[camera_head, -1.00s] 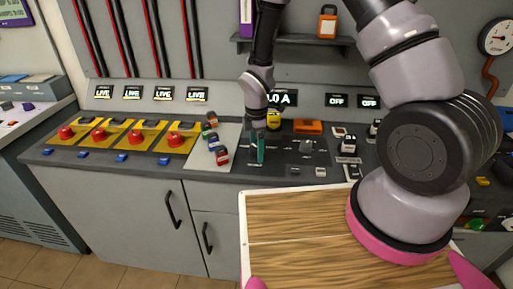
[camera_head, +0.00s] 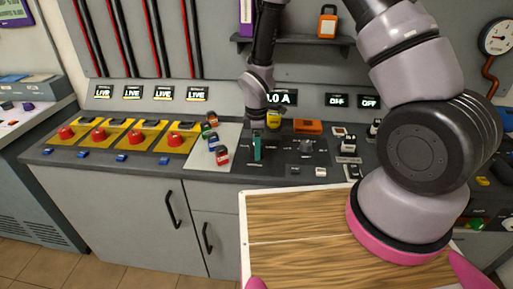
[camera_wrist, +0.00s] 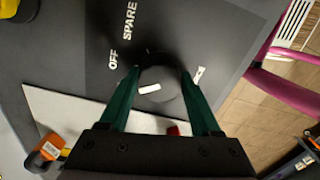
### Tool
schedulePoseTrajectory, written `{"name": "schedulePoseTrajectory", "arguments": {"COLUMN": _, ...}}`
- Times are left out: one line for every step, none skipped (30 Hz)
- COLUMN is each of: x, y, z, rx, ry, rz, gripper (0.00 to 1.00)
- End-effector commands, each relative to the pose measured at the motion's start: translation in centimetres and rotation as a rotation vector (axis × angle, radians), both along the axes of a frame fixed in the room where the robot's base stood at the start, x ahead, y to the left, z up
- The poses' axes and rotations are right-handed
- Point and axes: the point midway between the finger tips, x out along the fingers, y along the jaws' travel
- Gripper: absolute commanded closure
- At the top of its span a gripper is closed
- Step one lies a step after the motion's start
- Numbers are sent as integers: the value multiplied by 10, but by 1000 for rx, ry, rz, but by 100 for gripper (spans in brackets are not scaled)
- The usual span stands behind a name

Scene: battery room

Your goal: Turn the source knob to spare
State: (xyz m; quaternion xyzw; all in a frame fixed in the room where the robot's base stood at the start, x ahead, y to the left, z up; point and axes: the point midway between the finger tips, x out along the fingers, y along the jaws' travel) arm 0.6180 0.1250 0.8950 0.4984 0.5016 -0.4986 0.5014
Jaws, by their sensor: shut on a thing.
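The source knob (camera_wrist: 165,96) is a dark round knob with a white pointer mark in the wrist view. It sits between the two green fingers of my gripper (camera_wrist: 161,76), which is shut on its sides. The mark lies left of the knob's middle, on the side of the OFF label (camera_wrist: 113,60). The SPARE label (camera_wrist: 130,20) is farther up. A third white label at the right finger is mostly hidden. In the head view my gripper (camera_head: 257,151) points down at the dark panel, and its fingers hide the knob.
A light plate (camera_head: 212,148) with several small coloured blocks lies left of the gripper. Another knob (camera_head: 306,146) and an orange item (camera_head: 307,127) are to the right. Red buttons on yellow plates (camera_head: 175,140) line the left. A wooden board (camera_head: 290,215) is in front.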

Motion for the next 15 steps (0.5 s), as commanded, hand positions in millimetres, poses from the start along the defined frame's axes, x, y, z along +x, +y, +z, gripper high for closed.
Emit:
{"name": "schedulePoseTrajectory", "arguments": {"x": 0, "y": 0, "z": 0, "rx": 0, "ry": -1, "rz": -40, "gripper": 91}}
{"name": "schedulePoseTrajectory", "arguments": {"x": 0, "y": 0, "z": 0, "rx": 0, "ry": -1, "rz": -68, "gripper": 91}}
{"name": "schedulePoseTrajectory", "arguments": {"x": 0, "y": 0, "z": 0, "rx": 0, "ry": -1, "rz": -105, "gripper": 91}}
{"name": "schedulePoseTrajectory", "arguments": {"x": 1, "y": 0, "z": 0, "rx": 0, "ry": -1, "rz": -134, "gripper": 91}}
{"name": "schedulePoseTrajectory", "arguments": {"x": 1, "y": 0, "z": 0, "rx": 0, "ry": -1, "rz": -162, "gripper": 91}}
{"name": "schedulePoseTrajectory", "arguments": {"x": 1, "y": 0, "z": 0, "rx": 0, "ry": -1, "rz": -200, "gripper": 91}}
{"name": "schedulePoseTrajectory", "arguments": {"x": 1, "y": 0, "z": 0, "rx": 0, "ry": -1, "rz": -228, "gripper": 91}}
{"name": "schedulePoseTrajectory", "arguments": {"x": 1, "y": 0, "z": 0, "rx": 0, "ry": -1, "rz": -257, "gripper": 91}}
{"name": "schedulePoseTrajectory", "arguments": {"x": 1, "y": 0, "z": 0, "rx": 0, "ry": -1, "rz": -295, "gripper": 91}}
{"name": "schedulePoseTrajectory", "arguments": {"x": 0, "y": 0, "z": 0, "rx": 0, "ry": -1, "rz": -324, "gripper": 91}}
{"name": "schedulePoseTrajectory", "arguments": {"x": 0, "y": 0, "z": 0, "rx": 0, "ry": -1, "rz": -352, "gripper": 91}}
{"name": "schedulePoseTrajectory", "arguments": {"x": 0, "y": 0, "z": 0, "rx": 0, "ry": -1, "rz": -390, "gripper": 91}}
{"name": "schedulePoseTrajectory", "arguments": {"x": 0, "y": 0, "z": 0, "rx": 0, "ry": -1, "rz": -418, "gripper": 91}}
{"name": "schedulePoseTrajectory", "arguments": {"x": 0, "y": 0, "z": 0, "rx": 0, "ry": -1, "rz": -447, "gripper": 91}}
{"name": "schedulePoseTrajectory", "arguments": {"x": 0, "y": 0, "z": 0, "rx": 0, "ry": -1, "rz": -485, "gripper": 91}}
